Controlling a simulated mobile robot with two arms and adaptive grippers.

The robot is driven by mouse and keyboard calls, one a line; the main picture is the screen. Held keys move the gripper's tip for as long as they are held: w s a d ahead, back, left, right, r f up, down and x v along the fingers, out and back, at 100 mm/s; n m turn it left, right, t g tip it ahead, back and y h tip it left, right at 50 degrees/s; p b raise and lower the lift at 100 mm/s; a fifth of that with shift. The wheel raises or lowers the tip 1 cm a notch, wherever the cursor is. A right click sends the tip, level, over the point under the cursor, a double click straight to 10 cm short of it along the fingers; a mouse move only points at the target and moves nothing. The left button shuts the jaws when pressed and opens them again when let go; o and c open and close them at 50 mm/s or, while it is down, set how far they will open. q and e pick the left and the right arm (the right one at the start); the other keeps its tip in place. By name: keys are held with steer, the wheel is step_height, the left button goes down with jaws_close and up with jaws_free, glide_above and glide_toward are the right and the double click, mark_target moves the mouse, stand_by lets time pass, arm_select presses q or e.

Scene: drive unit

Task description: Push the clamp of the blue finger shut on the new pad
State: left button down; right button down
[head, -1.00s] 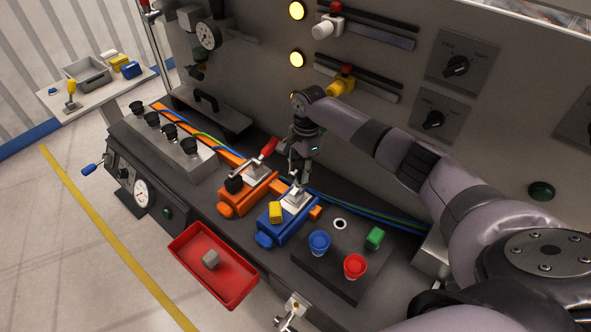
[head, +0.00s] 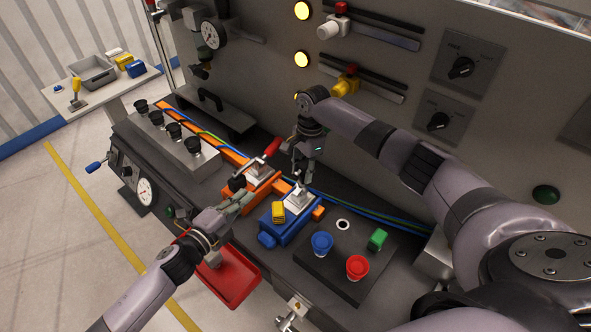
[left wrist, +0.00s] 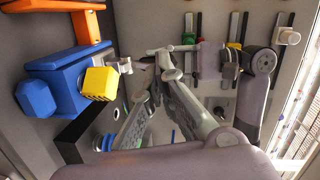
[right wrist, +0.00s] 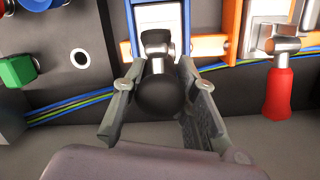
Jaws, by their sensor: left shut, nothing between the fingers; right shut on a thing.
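The blue finger (head: 284,231) lies on the bench with a yellow pad (head: 278,212) at its front end. The pad also shows in the left wrist view (left wrist: 100,83). The metal clamp (head: 299,199) sits behind the pad. My right gripper (head: 303,178) is above the clamp, shut on the black knob (right wrist: 165,97) of its handle, which stands up. The right wrist view shows the knob between both fingers. My left gripper (head: 245,196) is shut and empty, beside the orange finger (head: 262,189), left of the blue finger.
The orange finger carries a red-handled clamp (head: 272,148) and a black piece (head: 236,183). A red tray (head: 240,283) is partly hidden under my left arm. A dark plate right of the blue finger holds a blue cup (head: 321,243), a red cup (head: 357,267) and a green block (head: 377,239).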

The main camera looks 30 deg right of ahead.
arm_select(q)
steer(key=s+d+r+m+g+h, duration=0.1)
steer(key=s+d+r+m+g, duration=0.1)
steer(key=s+d+r+m, duration=0.1)
glide_toward(302, 165)
steer(key=x, duration=0.7)
steer(key=shift+f, duration=0.1)
steer(key=shift+m, duration=0.3)
